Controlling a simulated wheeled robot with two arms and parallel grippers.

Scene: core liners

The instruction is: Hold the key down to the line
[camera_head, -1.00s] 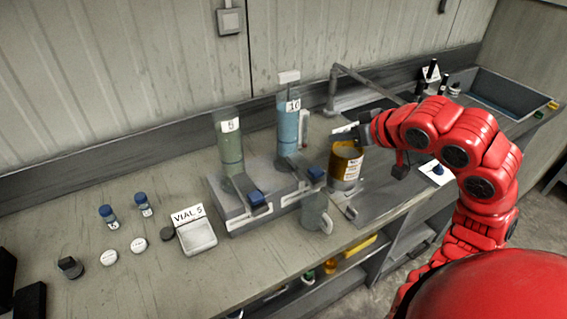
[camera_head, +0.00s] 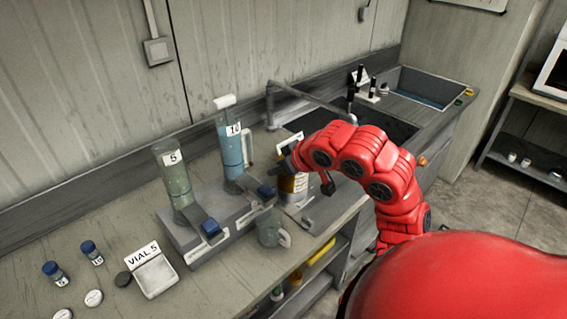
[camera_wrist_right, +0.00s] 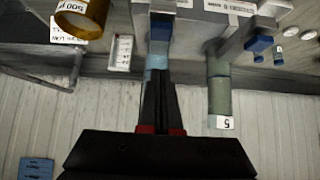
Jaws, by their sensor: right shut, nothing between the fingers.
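Two dispensers stand side by side on a grey base in the head view. The nearer has a greenish cylinder (camera_head: 175,180) labelled 5 and a blue-tipped key (camera_head: 211,227). The farther has a blue cylinder (camera_head: 231,150) labelled 10 and a blue-tipped key (camera_head: 266,191). A grey translucent mug (camera_head: 270,232) stands in front of the farther key. My right gripper (camera_head: 284,147) is shut and empty, above and right of the farther dispenser. In the right wrist view its fingertips (camera_wrist_right: 160,75) point toward the blue cylinder. I cannot make out a line. My left gripper is not in view.
An amber jar (camera_head: 294,186) stands just below my right gripper. A card marked VIAL 5 (camera_head: 142,253) leans by a white tray (camera_head: 157,278); blue-capped vials (camera_head: 89,250) are farther left. A sink (camera_head: 430,87) lies at the far right.

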